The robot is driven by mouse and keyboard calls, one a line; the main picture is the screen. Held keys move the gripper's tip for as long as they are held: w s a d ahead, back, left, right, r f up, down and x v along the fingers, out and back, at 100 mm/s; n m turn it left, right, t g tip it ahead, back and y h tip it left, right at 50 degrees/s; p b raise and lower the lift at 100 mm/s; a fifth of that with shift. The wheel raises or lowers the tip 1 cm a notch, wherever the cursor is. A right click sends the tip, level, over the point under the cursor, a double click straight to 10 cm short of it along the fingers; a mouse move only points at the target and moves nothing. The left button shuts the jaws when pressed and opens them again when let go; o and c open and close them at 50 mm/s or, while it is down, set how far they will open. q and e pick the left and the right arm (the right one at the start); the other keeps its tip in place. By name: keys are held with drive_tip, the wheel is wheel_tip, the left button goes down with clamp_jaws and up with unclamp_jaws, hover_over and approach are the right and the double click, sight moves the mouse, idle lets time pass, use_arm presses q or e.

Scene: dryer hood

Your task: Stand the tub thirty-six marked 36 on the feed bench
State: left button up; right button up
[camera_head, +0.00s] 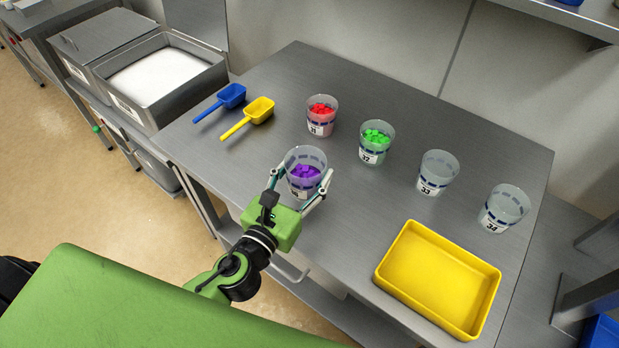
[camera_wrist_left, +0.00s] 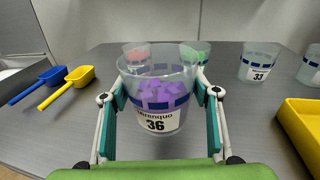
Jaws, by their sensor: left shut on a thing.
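The tub thirty-six (camera_head: 305,170) is a clear tub with a blue dashed band and purple pieces inside. Its label reads 36 in the left wrist view (camera_wrist_left: 157,105). My left gripper (camera_head: 303,192) is shut on the tub, with one finger on each side; it also shows in the left wrist view (camera_wrist_left: 160,112). The tub is upright. I cannot tell whether its base touches the steel bench (camera_head: 262,172) under it. My right gripper is not in view.
Tub 31 (camera_head: 321,119) holds red pieces and tub 32 (camera_head: 375,145) green ones. Tubs 33 (camera_head: 436,175) and 34 (camera_head: 502,211) look empty. A yellow tray (camera_head: 440,278) lies at front right. A blue scoop (camera_head: 230,96) and yellow scoop (camera_head: 259,111) lie left.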

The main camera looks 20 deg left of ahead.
use_arm(q)
drive_tip(key=shift+w+f, duration=1)
drive_tip(key=shift+f, duration=0.15)
drive_tip(key=shift+w+a+f+b, duration=0.15)
drive_tip(key=shift+f+b, duration=0.35)
drive_tip(key=shift+f, duration=0.45)
drive_tip(key=shift+w+d+f+b, duration=0.15)
drive_tip(key=shift+f+b, duration=0.35)
drive_tip(key=shift+f, duration=0.45)
drive_tip(key=shift+a, duration=0.1)
drive_tip(key=shift+f, duration=0.15)
drive_tip(key=o, duration=1.3)
drive_tip(key=shift+c, duration=0.2)
